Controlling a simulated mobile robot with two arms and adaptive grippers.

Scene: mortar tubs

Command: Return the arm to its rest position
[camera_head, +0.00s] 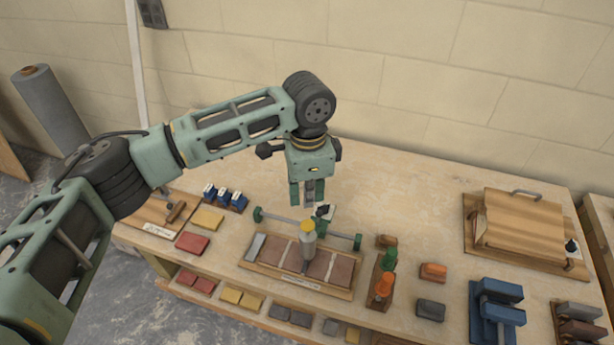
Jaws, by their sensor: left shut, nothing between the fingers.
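My left arm reaches in from the left over the workbench (400,185). Its gripper (308,203) points down above the middle of the bench, with its green fingers close together and nothing visible held. It hangs behind a wooden board (258,264) with brown tiles on it. A rod with green ends (335,236) lies across behind the board. My right gripper is not in view.
A wooden box with a handle (525,228) sits at the back right. Blue clamp-like blocks (496,305) stand at the front right. An orange and green bottle pair stands on a holder (375,270). Yellow and red blocks lie at the left. The back middle of the bench is clear.

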